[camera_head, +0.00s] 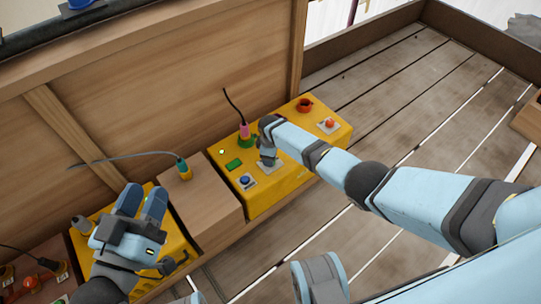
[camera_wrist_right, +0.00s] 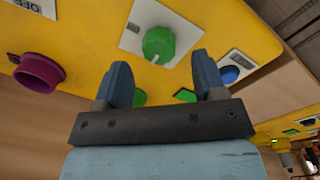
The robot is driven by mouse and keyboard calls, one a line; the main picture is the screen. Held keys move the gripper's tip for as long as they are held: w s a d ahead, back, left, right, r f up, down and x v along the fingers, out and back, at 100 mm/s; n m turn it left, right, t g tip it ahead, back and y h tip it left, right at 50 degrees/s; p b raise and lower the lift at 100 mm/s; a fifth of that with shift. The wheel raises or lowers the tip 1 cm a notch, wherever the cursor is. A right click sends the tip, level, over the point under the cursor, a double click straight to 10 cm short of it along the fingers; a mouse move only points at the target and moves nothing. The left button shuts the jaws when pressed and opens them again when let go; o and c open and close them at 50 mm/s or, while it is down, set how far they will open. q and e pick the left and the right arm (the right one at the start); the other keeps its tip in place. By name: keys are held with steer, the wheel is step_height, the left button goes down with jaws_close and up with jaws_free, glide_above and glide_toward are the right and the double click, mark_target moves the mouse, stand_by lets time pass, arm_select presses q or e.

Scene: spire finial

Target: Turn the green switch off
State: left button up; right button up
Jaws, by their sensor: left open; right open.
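The green switch (camera_wrist_right: 159,44) is a round knob on a white plate (camera_wrist_right: 134,38) on the yellow panel box. In the right wrist view it lies just beyond my right gripper (camera_wrist_right: 160,66), roughly centred between the two blue fingertips. The fingers are open with nothing between them, and I cannot tell the exact gap to the knob. In the head view, my right gripper (camera_head: 267,150) hangs over the yellow box (camera_head: 285,192) and hides the knob. My left gripper (camera_head: 141,205) is open and empty above another yellow box at the left.
A blue button (camera_head: 246,181), a green rectangle (camera_head: 234,164) and a pink plug (camera_head: 244,131) with a black cable are close by. A red-orange ring (camera_head: 305,105) and red button (camera_head: 328,124) sit farther right. A wooden wall (camera_head: 180,85) stands behind; the plank floor is clear.

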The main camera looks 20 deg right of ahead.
arm_select(q)
step_height(320, 180, up, 4)
steer(key=t+p, duration=0.1)
steer(key=p, duration=0.1)
arm_select(e)
step_height(320, 180, up, 5)
steer(key=shift+s+r, duration=0.1)
steer(key=shift+r, duration=0.05)
arm_select(q)
steer(key=f+p, duration=0.1)
steer(key=a+f+g+y, duration=0.1)
steer(key=f, duration=0.1)
steer(key=a+f+y+p, duration=0.1)
steer(key=f, duration=0.1)
steer(key=shift+g+p, duration=0.3)
arm_select(e)
step_height(320, 180, up, 5)
steer(key=shift+s+a+r, duration=0.1)
steer(key=shift+s+r, duration=0.05)
